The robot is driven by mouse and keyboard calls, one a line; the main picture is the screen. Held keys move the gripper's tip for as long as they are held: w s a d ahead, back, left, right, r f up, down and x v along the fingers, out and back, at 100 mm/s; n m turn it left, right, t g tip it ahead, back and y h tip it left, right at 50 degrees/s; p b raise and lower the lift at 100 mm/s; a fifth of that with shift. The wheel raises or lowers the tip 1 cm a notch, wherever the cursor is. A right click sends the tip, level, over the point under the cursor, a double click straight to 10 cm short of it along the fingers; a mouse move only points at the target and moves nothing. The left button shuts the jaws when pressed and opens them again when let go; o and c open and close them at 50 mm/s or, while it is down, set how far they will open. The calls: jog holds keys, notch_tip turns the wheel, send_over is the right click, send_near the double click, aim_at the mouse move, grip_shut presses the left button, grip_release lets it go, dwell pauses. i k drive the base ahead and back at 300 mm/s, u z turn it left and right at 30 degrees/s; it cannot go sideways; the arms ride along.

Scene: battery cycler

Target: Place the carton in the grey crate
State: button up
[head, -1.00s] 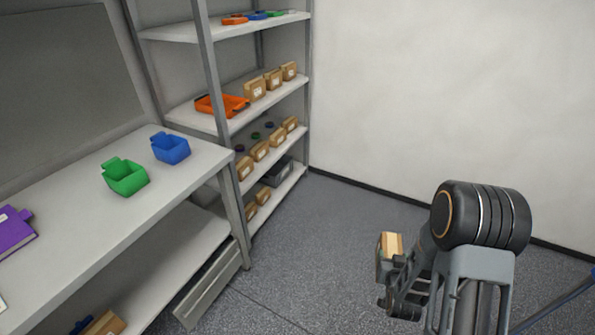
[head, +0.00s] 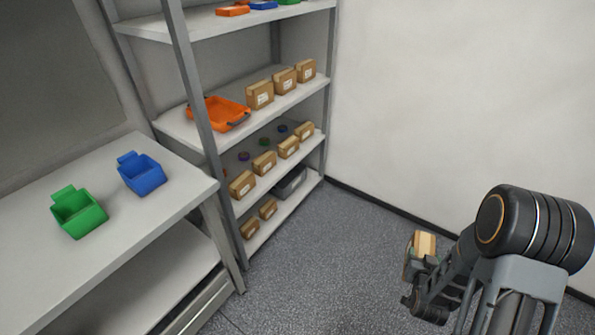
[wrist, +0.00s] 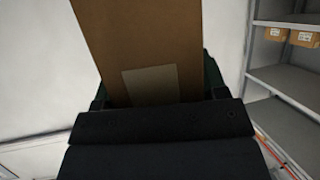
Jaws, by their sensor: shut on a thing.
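My gripper (head: 413,267) is shut on a brown carton (head: 425,243) at the lower right of the head view, held in the air over the floor. In the wrist view the carton (wrist: 137,40) fills the upper middle, with a pale label (wrist: 151,86) facing the camera. The grey crate (head: 290,183) sits on the lowest visible shelf of the rack, near its right end. Its inside cannot be made out. My gripper and the carton are well apart from it, to the right.
The shelf rack (head: 177,128) holds several other cartons (head: 260,95) and an orange tray (head: 222,114). A workbench (head: 120,215) at left carries a green bin (head: 79,212) and a blue bin (head: 141,173). The grey floor (head: 330,250) between rack and arm is clear.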

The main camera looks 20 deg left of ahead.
aim_at(283, 186)
jog(key=i, duration=2.2)
jog(key=u, duration=0.55)
jog(key=i, duration=0.6)
jog(key=u, duration=3.7)
